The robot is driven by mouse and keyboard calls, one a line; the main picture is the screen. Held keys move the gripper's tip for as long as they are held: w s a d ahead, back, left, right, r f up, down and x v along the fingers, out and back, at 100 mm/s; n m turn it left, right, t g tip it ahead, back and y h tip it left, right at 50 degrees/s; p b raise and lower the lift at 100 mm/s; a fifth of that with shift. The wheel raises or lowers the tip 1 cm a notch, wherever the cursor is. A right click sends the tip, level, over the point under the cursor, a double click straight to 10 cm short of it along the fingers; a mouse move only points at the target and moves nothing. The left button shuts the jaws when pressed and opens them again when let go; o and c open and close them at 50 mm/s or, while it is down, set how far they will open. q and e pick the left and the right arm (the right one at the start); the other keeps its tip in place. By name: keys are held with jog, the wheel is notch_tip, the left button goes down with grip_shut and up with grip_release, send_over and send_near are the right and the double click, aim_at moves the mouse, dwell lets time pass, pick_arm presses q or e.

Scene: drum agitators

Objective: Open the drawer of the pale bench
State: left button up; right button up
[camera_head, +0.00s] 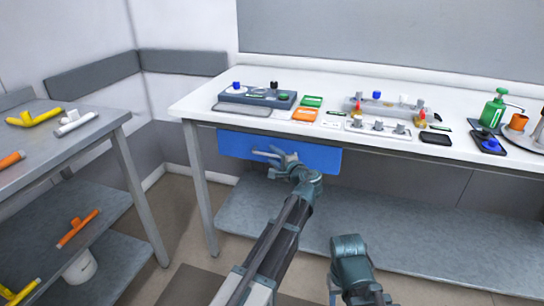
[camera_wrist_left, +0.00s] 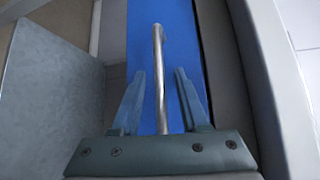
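The pale bench (camera_head: 190,108) has a drawer with a blue front (camera_head: 235,144) under its left part. The front sits close under the bench top and looks closed. A metal bar handle (camera_head: 264,153) stands out from it. My left gripper (camera_head: 272,157) is at the handle. In the left wrist view the gripper (camera_wrist_left: 160,80) is open. The handle bar (camera_wrist_left: 158,60) lies between its two fingers, with a gap on each side. The blue front (camera_wrist_left: 178,40) is behind it. My right gripper (camera_head: 345,265) is low in the head view; its fingers do not show clearly.
The bench top carries a grey control box (camera_head: 257,96), a green spray bottle (camera_head: 493,108) and several small parts. A lower shelf (camera_head: 420,245) runs beneath the bench. A grey table (camera_head: 75,140) with yellow and orange pieces stands at left. Floor (camera_head: 185,225) shows between the two.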

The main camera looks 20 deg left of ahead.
pick_arm(q)
grip_shut()
dwell(1.3)
